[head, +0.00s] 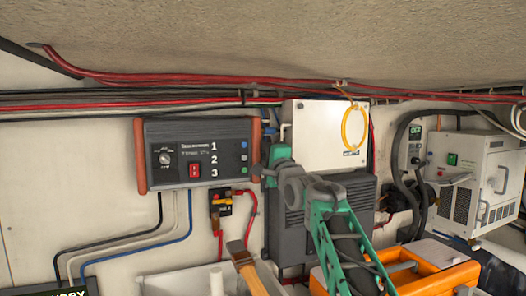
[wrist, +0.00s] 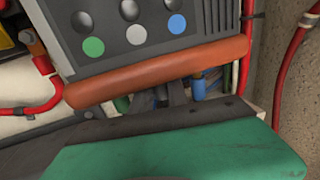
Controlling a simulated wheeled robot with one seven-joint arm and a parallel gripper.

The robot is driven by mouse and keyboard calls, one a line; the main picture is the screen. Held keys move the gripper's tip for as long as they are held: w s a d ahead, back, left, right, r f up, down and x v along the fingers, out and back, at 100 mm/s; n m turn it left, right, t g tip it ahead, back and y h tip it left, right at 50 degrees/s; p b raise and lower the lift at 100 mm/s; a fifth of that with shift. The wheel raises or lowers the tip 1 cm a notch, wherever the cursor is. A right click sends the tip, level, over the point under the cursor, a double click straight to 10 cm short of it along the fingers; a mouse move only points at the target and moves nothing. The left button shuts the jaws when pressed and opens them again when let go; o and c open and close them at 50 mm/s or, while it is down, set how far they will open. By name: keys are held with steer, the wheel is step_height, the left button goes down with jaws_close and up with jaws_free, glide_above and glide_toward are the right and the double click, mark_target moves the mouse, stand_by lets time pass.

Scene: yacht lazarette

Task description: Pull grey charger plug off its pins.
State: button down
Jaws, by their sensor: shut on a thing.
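The charger (head: 200,152) is a dark wall box with orange-brown side bumpers, numbers 1, 2, 3 and blue, grey and green dots on its right. In the wrist view it shows close and turned, with its bumper (wrist: 160,75) across the picture. My gripper (head: 262,170) is at the charger's right side. In the wrist view its dark jaws (wrist: 173,97) reach in behind the bumper and are shut on what appears to be the grey plug, mostly hidden by jaws and bumper. A blue plug (wrist: 197,86) shows just right of the jaws. Whether the held plug is on its pins cannot be seen.
A fuse block (head: 220,202) with red cables hangs below the charger's right end. A pale panel with a yellow cable loop (head: 354,128) is right of my gripper. An orange toolbox (head: 430,270) stands at lower right. Red cables (wrist: 290,60) run right of the jaws.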

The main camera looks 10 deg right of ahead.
steer(key=shift+w+d, duration=0.2)
steer(key=shift+d, duration=0.9)
steer(key=c, duration=1.5)
jaws_free()
steer(key=b+v, duration=0.2)
steer(key=r+b+v, duration=0.1)
steer(key=b+v, duration=0.1)
steer(key=v, duration=0.1)
steer(key=r+b+v, duration=0.1)
steer(key=b+v, duration=0.1)
steer(key=shift+s+d+f, duration=0.1)
steer(key=shift+s+f, duration=0.1)
steer(key=shift+s, duration=0.35)
steer(key=shift+d, duration=0.1)
